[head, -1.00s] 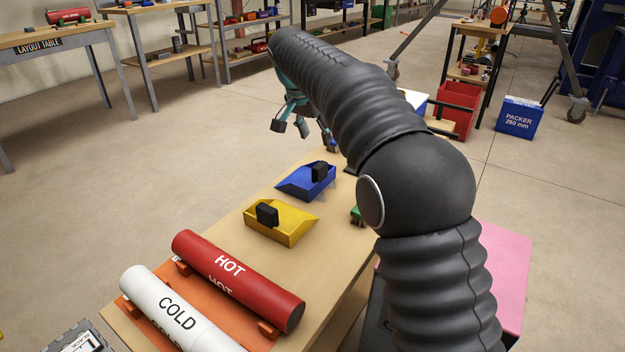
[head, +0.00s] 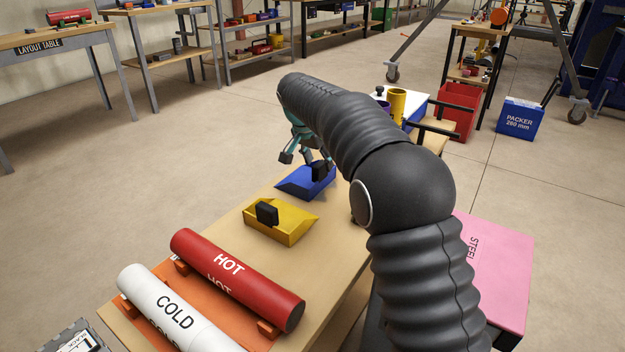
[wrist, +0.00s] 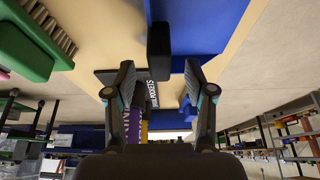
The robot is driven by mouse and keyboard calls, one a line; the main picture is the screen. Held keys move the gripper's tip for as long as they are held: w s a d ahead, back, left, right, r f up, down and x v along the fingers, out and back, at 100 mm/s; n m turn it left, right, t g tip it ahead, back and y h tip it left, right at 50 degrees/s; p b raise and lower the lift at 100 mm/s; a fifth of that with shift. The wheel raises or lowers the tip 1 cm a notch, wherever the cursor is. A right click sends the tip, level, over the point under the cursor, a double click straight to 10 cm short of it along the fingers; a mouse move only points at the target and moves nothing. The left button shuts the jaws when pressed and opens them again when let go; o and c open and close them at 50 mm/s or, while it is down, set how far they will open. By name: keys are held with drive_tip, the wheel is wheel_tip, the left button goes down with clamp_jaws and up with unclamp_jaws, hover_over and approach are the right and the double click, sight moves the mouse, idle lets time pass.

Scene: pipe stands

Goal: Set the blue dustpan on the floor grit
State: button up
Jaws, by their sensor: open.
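The blue dustpan (head: 298,183) lies on the wooden bench, beyond the yellow dustpan (head: 281,226). My gripper (head: 306,160) is open and low over the blue dustpan's black handle (head: 320,171). In the wrist view the handle (wrist: 158,52) stands in line with the gap between the fingertips of my gripper (wrist: 160,70), and no grip on it shows. The blue pan (wrist: 205,25) is at the top of that view. My gripper and arm hide part of the dustpan in the head view. I cannot make out any floor grit.
A red HOT pipe (head: 235,277) and a white COLD pipe (head: 175,310) lie on orange supports at the bench's near end. A green brush (wrist: 38,45) is close by in the wrist view. A pink box (head: 500,265) stands right of the bench. Open floor (head: 130,190) lies left.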

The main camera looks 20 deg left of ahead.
drive_tip(key=x, duration=0.4)
drive_tip(key=shift+s+a+f, duration=0.1)
drive_tip(key=shift+s, duration=0.15)
clamp_jaws()
drive_tip(key=shift+r, duration=0.6)
drive_tip(key=r, duration=0.2)
drive_tip(key=d+r, duration=0.1)
drive_tip(key=shift+w+d+r, duration=0.1)
drive_tip(key=shift+r, duration=0.3)
drive_tip(key=d+r, duration=0.6)
drive_tip(key=d, duration=0.4)
drive_tip(key=shift+w+d, duration=0.25)
drive_tip(key=shift+w, duration=0.15)
